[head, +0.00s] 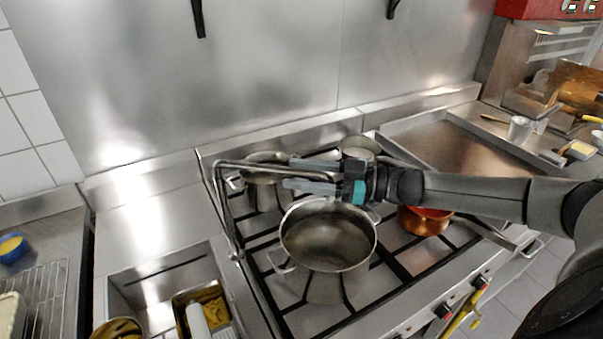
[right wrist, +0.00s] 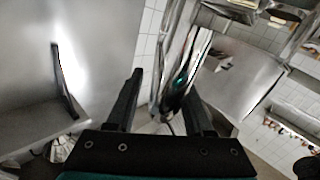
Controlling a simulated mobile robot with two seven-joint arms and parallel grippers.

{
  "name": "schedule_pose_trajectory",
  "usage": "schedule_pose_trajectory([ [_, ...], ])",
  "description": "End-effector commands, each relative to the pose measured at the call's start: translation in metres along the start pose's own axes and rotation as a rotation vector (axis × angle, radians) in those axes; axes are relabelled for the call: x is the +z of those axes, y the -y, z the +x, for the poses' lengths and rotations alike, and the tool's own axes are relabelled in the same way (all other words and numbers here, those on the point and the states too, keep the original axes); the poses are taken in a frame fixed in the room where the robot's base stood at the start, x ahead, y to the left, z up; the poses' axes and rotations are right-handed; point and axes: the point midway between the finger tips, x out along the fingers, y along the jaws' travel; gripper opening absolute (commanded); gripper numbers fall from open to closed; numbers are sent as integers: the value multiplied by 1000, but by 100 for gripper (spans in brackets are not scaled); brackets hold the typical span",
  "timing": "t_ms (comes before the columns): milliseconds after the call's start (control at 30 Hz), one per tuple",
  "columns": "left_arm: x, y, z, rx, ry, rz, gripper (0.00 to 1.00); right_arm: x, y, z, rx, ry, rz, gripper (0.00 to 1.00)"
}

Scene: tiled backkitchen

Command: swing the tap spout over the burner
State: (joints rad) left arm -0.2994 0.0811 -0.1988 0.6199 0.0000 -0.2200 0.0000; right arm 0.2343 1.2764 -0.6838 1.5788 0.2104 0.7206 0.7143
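The tap spout (head: 262,168) is a bent metal tube rising at the stove's left edge. Its horizontal part reaches right above the stove, over the rear-left pot (head: 266,172) and behind the large front pot (head: 328,240). My right gripper (head: 305,176) comes in from the right, its two fingers apart on either side of the spout's end. In the right wrist view a shiny tube (right wrist: 186,72) shows between the fingers, closer to the right one; I cannot tell whether they touch. My left gripper is not in view.
A copper pot (head: 424,220) and a rear pot (head: 358,148) also stand on the burner grates (head: 390,265). A sink (head: 150,290) with containers lies left of the stove. A flat griddle (head: 455,145) is at the right, and the metal wall is behind.

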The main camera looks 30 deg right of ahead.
Motion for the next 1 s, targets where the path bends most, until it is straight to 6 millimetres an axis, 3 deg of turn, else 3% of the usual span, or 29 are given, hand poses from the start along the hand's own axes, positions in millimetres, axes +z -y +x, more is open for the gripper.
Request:
schedule_pose_trajectory([
  [367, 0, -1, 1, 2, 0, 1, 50, 1, -1, -12, 2, 3, 1, 52],
  [667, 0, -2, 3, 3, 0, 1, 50, 1, -1, -55, 1, 6, 0, 52],
  [1000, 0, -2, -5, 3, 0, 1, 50, 0, -1, -119, 1, 6, 1, 52],
])
